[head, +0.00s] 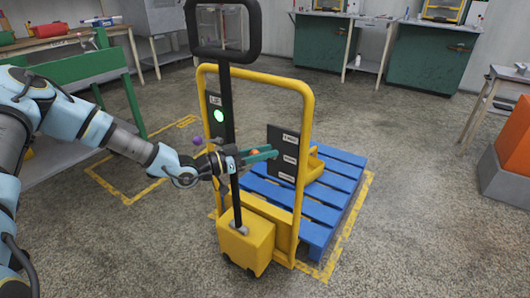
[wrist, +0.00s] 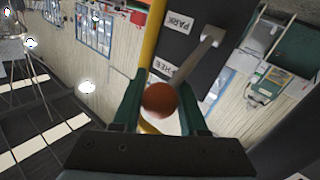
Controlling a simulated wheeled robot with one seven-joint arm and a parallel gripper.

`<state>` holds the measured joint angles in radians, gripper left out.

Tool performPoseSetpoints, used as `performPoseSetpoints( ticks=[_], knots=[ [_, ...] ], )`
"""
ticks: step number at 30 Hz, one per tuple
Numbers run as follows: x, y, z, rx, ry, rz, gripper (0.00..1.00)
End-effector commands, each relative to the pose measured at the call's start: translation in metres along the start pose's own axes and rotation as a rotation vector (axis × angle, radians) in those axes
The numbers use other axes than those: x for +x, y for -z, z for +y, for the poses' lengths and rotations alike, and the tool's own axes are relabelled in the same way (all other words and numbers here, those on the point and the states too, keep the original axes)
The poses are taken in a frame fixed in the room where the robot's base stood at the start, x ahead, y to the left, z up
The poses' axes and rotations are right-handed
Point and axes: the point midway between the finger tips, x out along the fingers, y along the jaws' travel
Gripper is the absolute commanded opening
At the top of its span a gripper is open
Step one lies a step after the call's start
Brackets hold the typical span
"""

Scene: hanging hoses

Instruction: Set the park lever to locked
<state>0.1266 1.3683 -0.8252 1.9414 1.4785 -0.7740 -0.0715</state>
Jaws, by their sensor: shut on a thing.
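The park lever is a grey bar (wrist: 200,52) with an orange ball knob (wrist: 160,99), mounted on a black panel (head: 284,140) of the yellow pallet truck (head: 246,238). In the wrist view the bar slants from its pivot at upper right down to the knob, crossing a white label partly hidden by it, perhaps FREE. A PARK label (wrist: 179,22) sits above, clear of the bar. My gripper (head: 270,154) reaches in from the left, its green fingers shut on the knob. The knob also shows in the head view (head: 255,153).
The truck's black handle loop (head: 253,45) and post rise close beside my gripper. A blue pallet (head: 338,177) lies behind the truck. A green-framed bench (head: 80,75) stands at left, an orange box (head: 516,138) at right. The front floor is clear.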

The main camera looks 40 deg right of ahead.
Motion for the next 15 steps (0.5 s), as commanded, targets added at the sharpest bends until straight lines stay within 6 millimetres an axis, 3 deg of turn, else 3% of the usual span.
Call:
performPoseSetpoints(
  ticks=[15],
  knots=[
    [-0.010, -0.032, 0.002, 0.116, -0.036, 0.175, 0.00]
  ],
)
